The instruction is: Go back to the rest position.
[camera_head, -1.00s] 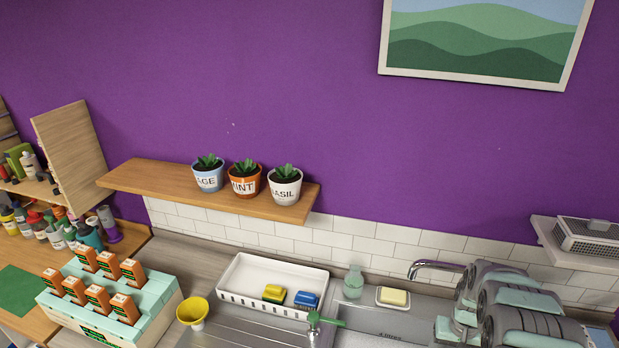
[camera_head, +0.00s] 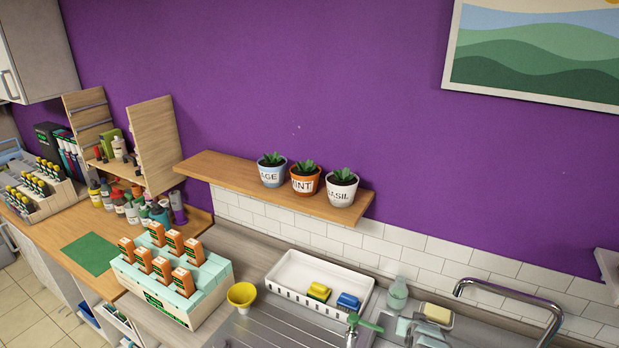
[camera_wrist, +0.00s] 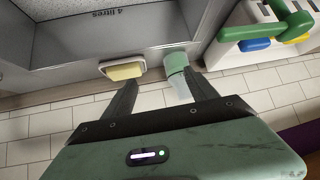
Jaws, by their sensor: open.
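My gripper (camera_wrist: 150,92) shows in the wrist view with its two dark fingers spread apart and nothing between them.
A white dish rack (camera_head: 290,262) holds a yellow and a blue sponge. A yellow cup (camera_head: 242,296) stands beside it. The metal tap (camera_head: 510,290) arches over the sink. A wooden shelf (camera_head: 225,182) with three potted herbs is above. A green mat (camera_head: 90,254) lies on the wooden counter.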

